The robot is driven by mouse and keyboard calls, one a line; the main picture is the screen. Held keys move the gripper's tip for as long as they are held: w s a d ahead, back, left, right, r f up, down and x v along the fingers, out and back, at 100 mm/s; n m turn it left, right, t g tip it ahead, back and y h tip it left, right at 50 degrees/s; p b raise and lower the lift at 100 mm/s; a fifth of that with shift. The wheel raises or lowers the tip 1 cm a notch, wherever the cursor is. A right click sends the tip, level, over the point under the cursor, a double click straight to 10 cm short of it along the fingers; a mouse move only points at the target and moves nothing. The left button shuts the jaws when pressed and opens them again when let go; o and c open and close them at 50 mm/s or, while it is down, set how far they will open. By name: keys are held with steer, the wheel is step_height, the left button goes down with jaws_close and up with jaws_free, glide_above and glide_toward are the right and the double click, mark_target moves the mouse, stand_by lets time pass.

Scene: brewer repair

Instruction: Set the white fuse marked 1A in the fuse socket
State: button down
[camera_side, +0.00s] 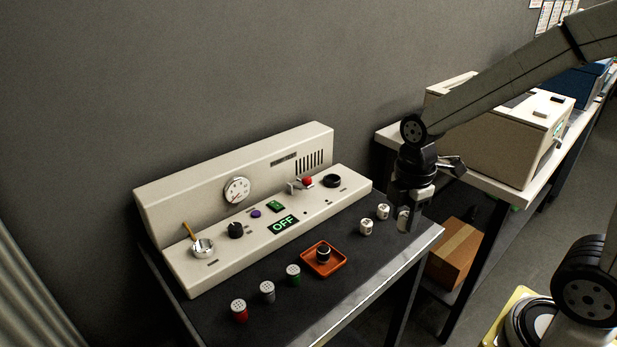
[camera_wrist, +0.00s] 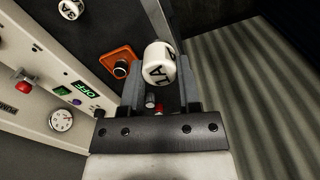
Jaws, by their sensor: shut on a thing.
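My gripper (camera_side: 408,217) points down over the right end of the dark bench and is shut on a white fuse (camera_side: 402,220). In the wrist view this white fuse (camera_wrist: 158,58) sits between the fingers (camera_wrist: 162,82). An A shows on it; its number is hard to read. Two other white fuses (camera_side: 383,211) (camera_side: 366,228) stand on the bench to the left of my gripper. One white fuse (camera_wrist: 70,9) also shows in the wrist view. A round black opening (camera_side: 332,181) at the panel's right end looks like the fuse socket; its inside is dark.
An orange tray (camera_side: 341,263) holds a black cylinder (camera_side: 323,254). Red (camera_side: 239,310), grey (camera_side: 267,291) and green (camera_side: 293,274) capped shakers stand at the bench front. A red-balled lever (camera_side: 307,181) rises beside the black opening. The panel display (camera_side: 283,224) reads OFF.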

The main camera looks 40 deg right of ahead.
steer(key=w+d+r, duration=0.1)
steer(key=w+d, duration=0.3)
steer(key=w, duration=1.2)
glide_above(331, 182)
steer(key=shift+a+f, duration=0.1)
steer(key=shift+f, duration=1.55)
steer(key=shift+f, duration=0.15)
steer(key=shift+f, duration=2)
steer(key=shift+f, duration=1.2)
steer(key=shift+c, duration=1.2)
jaws_free()
